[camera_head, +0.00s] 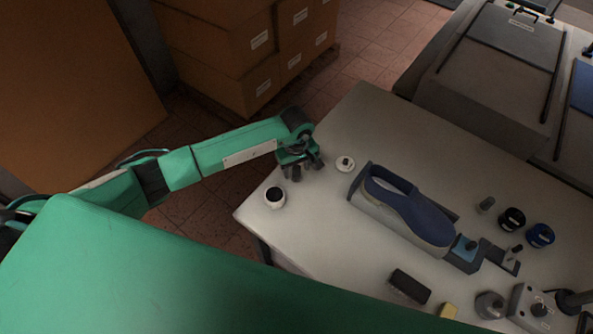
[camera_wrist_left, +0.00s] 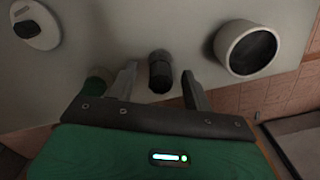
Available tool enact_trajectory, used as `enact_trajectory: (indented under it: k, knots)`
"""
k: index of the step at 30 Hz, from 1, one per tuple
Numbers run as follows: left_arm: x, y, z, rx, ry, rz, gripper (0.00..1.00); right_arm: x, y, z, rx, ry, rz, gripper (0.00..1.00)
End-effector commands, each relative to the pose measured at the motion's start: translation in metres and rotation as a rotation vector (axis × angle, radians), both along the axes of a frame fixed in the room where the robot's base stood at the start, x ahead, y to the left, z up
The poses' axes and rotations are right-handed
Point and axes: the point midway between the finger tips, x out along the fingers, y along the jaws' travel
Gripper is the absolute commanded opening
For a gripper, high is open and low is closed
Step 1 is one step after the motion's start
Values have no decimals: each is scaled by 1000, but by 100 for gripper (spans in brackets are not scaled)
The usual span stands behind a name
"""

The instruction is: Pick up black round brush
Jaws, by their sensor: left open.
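A small upright round piece with a black end and a grey upper part, which looks like the black round brush (camera_wrist_left: 160,72), shows in the left wrist view. It lies between the two fingers of my left gripper (camera_wrist_left: 158,80), with a gap on each side. The fingers are open and do not touch it as far as I can see. In the head view my left gripper (camera_head: 301,164) is over the left corner of the table, and I cannot pick out the brush clearly under it. My right gripper is not in view.
A white cup with dark contents (camera_head: 275,197) and a white disc (camera_head: 345,163) stand close on either side of the left gripper. Jars and a black block (camera_head: 410,287) stand farther right.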

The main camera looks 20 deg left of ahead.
Motion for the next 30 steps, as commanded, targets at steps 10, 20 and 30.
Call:
enact_trajectory:
  k: [10,20,30]
  knots:
    - [0,0,0,0,0,0,0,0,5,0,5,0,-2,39]
    - [0,0,1,0,-1,0,0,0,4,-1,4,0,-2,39]
    - [2,1,33,0,-7,-1,0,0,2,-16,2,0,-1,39]
